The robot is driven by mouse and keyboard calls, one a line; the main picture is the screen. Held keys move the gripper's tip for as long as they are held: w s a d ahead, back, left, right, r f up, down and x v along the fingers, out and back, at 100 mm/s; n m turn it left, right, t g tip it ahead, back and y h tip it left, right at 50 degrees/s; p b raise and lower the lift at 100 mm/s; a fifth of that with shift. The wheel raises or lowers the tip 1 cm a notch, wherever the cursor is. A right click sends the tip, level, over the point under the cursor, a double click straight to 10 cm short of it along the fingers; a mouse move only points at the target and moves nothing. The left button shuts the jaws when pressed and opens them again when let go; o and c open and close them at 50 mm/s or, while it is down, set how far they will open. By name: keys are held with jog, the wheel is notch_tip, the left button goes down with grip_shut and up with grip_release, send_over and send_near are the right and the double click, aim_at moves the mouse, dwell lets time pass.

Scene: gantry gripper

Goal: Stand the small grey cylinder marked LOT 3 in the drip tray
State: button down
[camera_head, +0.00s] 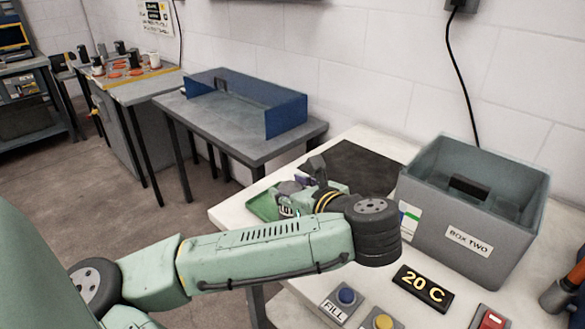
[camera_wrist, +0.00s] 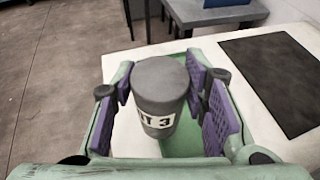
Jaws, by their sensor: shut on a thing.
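The grey cylinder (camera_wrist: 160,80) is upright between the purple pads of my gripper (camera_wrist: 160,98) in the wrist view. Its white label shows part of "LOT 3". My gripper is shut on it. In the head view my gripper (camera_head: 300,192) is over the left part of the white table, and a bit of the cylinder's label (camera_head: 287,211) shows there. A green surface, which looks like the drip tray (camera_head: 264,206), lies under and beside the gripper; it also shows below the cylinder in the wrist view (camera_wrist: 185,146). Whether the cylinder's base touches it is hidden.
A grey bin marked BOX TWO (camera_head: 468,238) stands on the right of the white table (camera_head: 345,150). A dark mat (camera_head: 365,165) lies behind my gripper. A 20 C sign (camera_head: 423,288) and buttons (camera_head: 347,296) are at the front.

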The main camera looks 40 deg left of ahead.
jog(key=shift+w+a+f+p, duration=0.4)
jog(key=shift+w+a+f, duration=0.35)
jog(key=shift+w, duration=0.3)
jog(key=shift+w+a+f+p, duration=0.45)
jog(key=shift+w+a+f, duration=0.2)
jog(key=shift+w+a, duration=0.3)
jog(key=shift+w+a+f+p, duration=0.4)
jog(key=shift+w+a+f, duration=0.3)
jog(key=shift+w, duration=0.45)
jog(key=shift+f, duration=0.15)
jog(key=c, duration=1)
grip_release()
jog(key=shift+o, duration=0.2)
jog(key=shift+r, duration=0.25)
jog(key=b+v, duration=0.1)
jog(key=v, duration=1.1)
